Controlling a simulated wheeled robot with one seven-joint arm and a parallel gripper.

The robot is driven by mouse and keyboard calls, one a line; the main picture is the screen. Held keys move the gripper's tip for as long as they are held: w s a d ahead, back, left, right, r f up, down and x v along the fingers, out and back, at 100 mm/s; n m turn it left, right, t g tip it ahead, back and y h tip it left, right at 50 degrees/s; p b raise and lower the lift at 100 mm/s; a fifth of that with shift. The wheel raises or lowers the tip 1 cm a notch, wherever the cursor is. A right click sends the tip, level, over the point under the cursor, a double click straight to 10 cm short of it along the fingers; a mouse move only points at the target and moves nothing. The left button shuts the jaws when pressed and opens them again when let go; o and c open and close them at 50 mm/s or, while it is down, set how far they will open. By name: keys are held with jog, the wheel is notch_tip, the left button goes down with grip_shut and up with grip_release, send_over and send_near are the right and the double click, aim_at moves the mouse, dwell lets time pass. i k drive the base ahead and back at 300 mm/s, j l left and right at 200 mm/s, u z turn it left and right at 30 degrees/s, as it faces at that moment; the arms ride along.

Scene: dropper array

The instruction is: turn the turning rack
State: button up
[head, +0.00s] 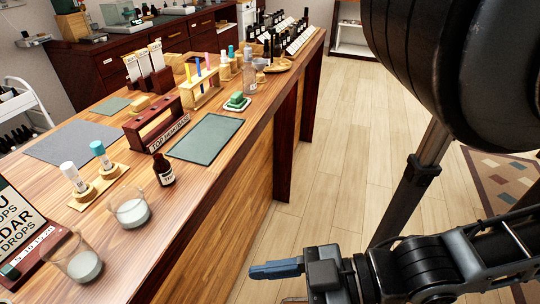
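A dark red rack with a row of holes and a label strip starting "TOP" (157,124) stands on the wooden counter. It looks empty, and it is the likeliest turning rack, though I cannot tell for sure that it turns. A small brown dropper bottle (164,171) stands near its front end, apart from it. My gripper (272,284) is at the bottom of the view, over the floor, right of the counter and far from the rack. Nothing shows in the gap.
The counter (262,103) runs diagonally, its long edge facing me. A green-grey mat (205,137) lies right of the rack.

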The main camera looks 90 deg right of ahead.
aim_at(278, 64)
jog(key=z, duration=2.15)
jog(key=l, duration=0.1)
